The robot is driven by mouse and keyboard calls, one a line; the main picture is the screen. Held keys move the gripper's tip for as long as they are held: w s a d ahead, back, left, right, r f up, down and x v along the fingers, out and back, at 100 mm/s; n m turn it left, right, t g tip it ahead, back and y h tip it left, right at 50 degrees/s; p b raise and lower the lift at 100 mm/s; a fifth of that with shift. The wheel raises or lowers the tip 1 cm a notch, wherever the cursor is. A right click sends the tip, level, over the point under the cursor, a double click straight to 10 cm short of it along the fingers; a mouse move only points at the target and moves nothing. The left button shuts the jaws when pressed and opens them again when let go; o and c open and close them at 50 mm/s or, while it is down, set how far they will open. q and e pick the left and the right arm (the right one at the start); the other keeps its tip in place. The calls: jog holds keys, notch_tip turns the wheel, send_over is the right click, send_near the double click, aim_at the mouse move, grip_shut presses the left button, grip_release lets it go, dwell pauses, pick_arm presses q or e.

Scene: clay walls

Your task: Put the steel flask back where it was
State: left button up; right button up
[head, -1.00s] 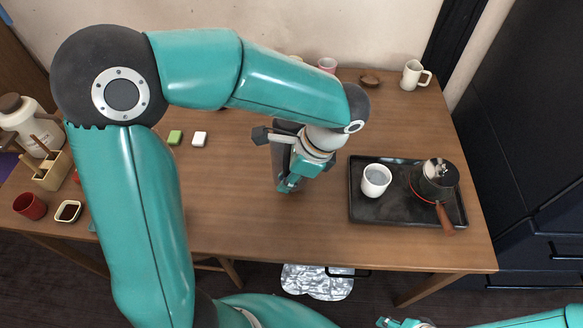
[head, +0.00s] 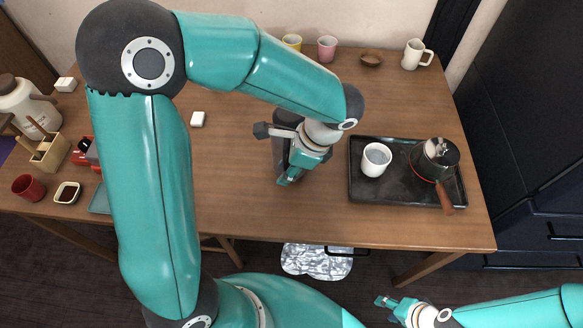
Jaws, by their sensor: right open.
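The steel flask (head: 281,155) appears as a dark grey upright body near the middle of the wooden table, partly hidden by my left gripper. My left gripper (head: 277,155) has one finger at the flask's left side and the other low at its right, and appears shut on it. I cannot tell whether the flask's base touches the table. My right gripper (head: 386,309) is open and empty, low in the picture in front of the table.
A black tray (head: 400,202) at right holds a white cup (head: 376,159) and a dark pot with a wooden handle (head: 436,160). Cups, a small bowl (head: 371,58) and a white mug (head: 416,54) stand along the back. A white block (head: 197,119) lies left of the flask. The table (head: 235,195) is bare around it.

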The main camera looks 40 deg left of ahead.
pick_arm(q)
jog(key=shift+r, duration=0.1)
jog(key=p+v, duration=0.1)
jog(key=v, duration=1.1)
dwell(0.4)
